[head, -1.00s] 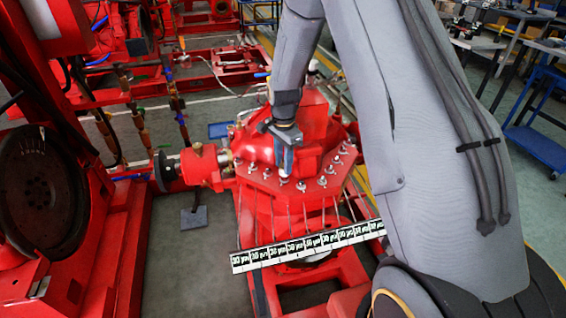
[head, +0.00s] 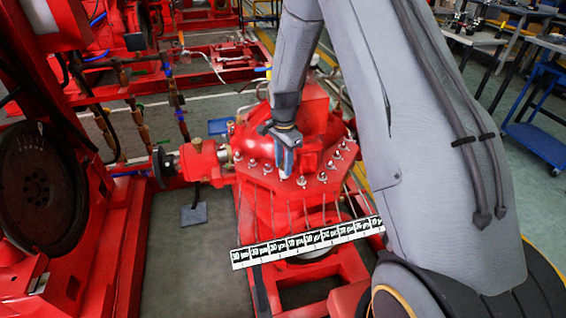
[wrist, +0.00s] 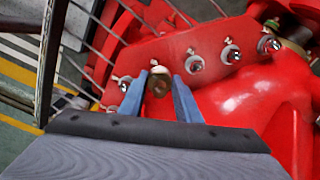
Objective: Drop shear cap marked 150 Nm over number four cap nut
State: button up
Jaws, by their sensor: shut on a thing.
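My gripper (head: 284,168) points down at the front edge of the red pump casing's flange (head: 262,183). In the head view a small white tip shows below the fingers, over the row of fasteners. Pale-collared cap nuts stand along the flange, such as one right of the gripper (head: 301,181). No nut numbers are readable, and whether the cap touches a nut is unclear.
A white-and-black marked strip (head: 308,243) runs across below the flange. Thin rods (head: 290,212) stand between flange and strip. A red valve fitting (head: 200,160) lies left of the casing. A blue cart (head: 540,130) stands far right. Grey floor is open at left.

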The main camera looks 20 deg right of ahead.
jog(key=shift+f, duration=0.25)
jog(key=o, duration=1.1)
jog(key=shift+o, duration=0.2)
notch_tip(320, 180, up, 8)
jog(key=shift+f+b, duration=0.1)
jog(key=shift+b, duration=0.4)
notch_tip(320, 180, up, 7)
jog(key=p, duration=0.5)
